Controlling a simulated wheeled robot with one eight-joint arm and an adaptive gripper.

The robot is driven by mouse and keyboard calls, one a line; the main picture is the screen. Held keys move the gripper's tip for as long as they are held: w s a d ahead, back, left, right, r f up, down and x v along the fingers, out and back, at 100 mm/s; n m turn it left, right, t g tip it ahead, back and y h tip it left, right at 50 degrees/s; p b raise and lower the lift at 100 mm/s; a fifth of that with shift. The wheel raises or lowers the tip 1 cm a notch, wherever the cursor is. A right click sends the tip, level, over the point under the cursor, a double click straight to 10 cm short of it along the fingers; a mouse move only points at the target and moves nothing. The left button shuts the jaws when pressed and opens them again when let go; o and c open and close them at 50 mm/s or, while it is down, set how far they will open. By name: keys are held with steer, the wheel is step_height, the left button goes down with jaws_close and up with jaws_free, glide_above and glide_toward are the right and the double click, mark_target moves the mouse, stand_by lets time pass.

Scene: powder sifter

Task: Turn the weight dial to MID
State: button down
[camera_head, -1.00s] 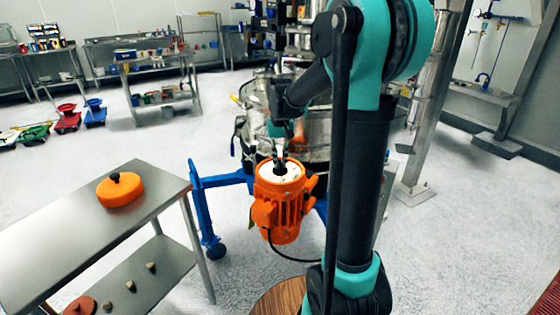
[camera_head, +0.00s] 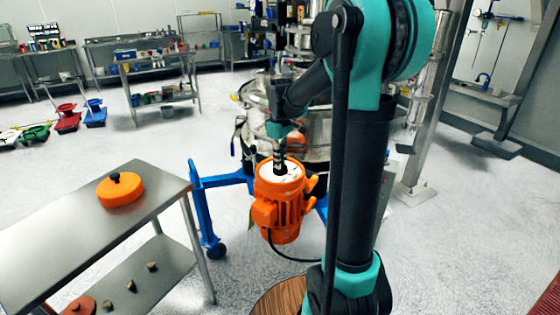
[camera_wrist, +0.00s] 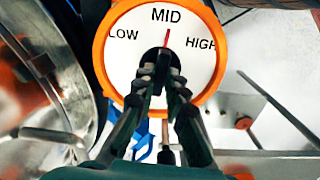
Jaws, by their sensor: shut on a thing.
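The weight dial is a white face (camera_wrist: 124,72) with an orange rim, marked LOW, MID and HIGH. Its red pointer line (camera_wrist: 167,38) points up at about MID in the wrist view. In the head view the white dial (camera_head: 291,171) tops the orange motor (camera_head: 283,212). My gripper (camera_wrist: 168,68) is shut on the black knob (camera_wrist: 158,56) at the dial's middle; its fingers hide most of the knob. In the head view my gripper (camera_head: 280,158) comes down onto the dial from above.
A steel table (camera_head: 60,230) at the left bears an orange lid (camera_head: 120,190) with a black knob. A blue frame (camera_head: 207,208) with a wheel stands beside the motor. A metal vessel (camera_head: 318,125) is behind it, close to my gripper.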

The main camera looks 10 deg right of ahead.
steer(key=shift+n, duration=0.5)
steer(key=c, duration=1.6)
jaws_free()
steer(key=shift+o, duration=0.2)
steer(key=shift+r, duration=0.1)
step_height(320, 180, up, 12)
